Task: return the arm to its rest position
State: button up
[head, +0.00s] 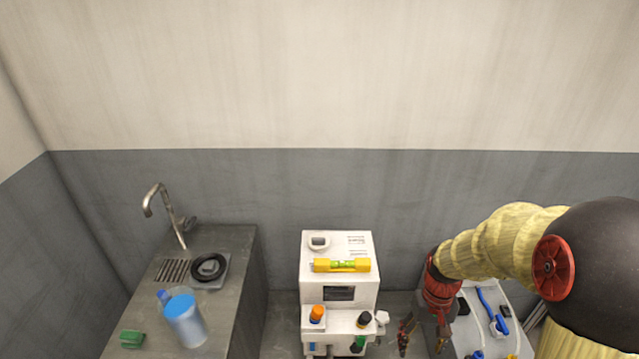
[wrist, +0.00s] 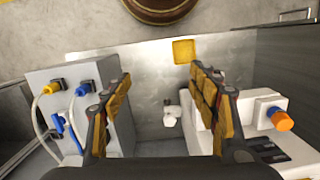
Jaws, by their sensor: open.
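My arm reaches in from the right of the head view, with a yellow ribbed sleeve and a red wrist. My gripper (head: 422,335) hangs down at its end, between the white machine (head: 340,266) and the grey-white unit with blue fittings (head: 490,318). In the wrist view my gripper (wrist: 160,76) shows two yellow-padded fingers spread wide apart. Nothing is held between them. A metal surface with a small white fitting (wrist: 171,116) shows beyond the gap. I cannot tell whether the fingers touch the units on either side.
A grey sink counter (head: 235,275) on the left holds a blue-and-clear jug (head: 185,322), a black reel (head: 208,267) and a green block (head: 132,339). A yellow level (head: 341,265) lies on the white machine. A round brown object (wrist: 160,8) shows at the wrist view's top.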

jog(key=s+a+r+t, duration=0.2)
jog(key=s+r, duration=0.2)
jog(key=r, duration=0.4)
jog(key=s+a+r+t, duration=0.2)
jog(key=s+r, duration=0.1)
jog(key=r, duration=0.5)
jog(key=s+a+r+n+t, duration=0.1)
jog(key=s+a+r+t, duration=0.1)
jog(key=r, duration=0.6)
jog(key=s+t, duration=0.1)
jog(key=s, duration=0.1)
jog(key=shift+s+r, duration=0.35)
dwell(1.6)
